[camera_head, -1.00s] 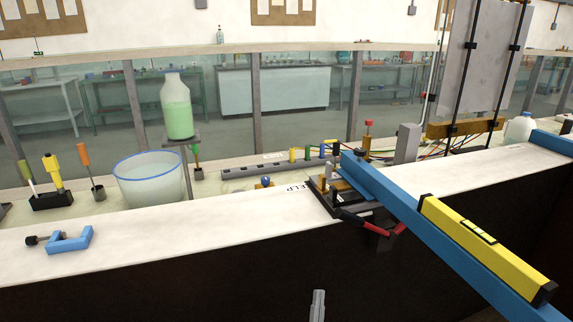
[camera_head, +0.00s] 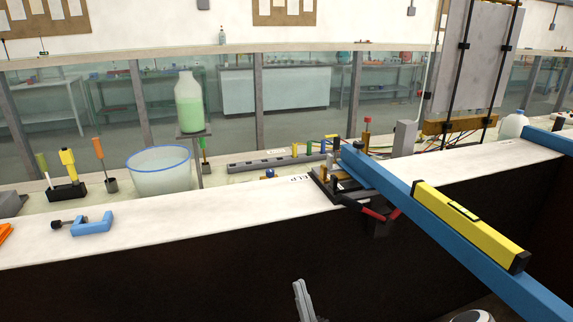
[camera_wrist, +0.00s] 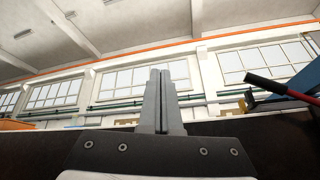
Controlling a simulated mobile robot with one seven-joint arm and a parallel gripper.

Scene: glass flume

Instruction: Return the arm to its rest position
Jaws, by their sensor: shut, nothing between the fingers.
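My gripper (camera_head: 304,300) shows at the bottom edge of the head view as grey fingers, in front of the dark side of the bench and below its white top. In the wrist view my gripper (camera_wrist: 160,75) points up toward the windows and ceiling, its two grey fingers together. It is shut and empty. Part of my arm (camera_head: 470,316) shows at the bottom right of the head view; the rest is out of view.
A blue beam (camera_head: 490,275) with a yellow level (camera_head: 468,225) juts toward me on the right. A red-handled tool (camera_head: 372,214) hangs at the bench edge (camera_head: 250,215). A blue clamp (camera_head: 92,224) lies at the left.

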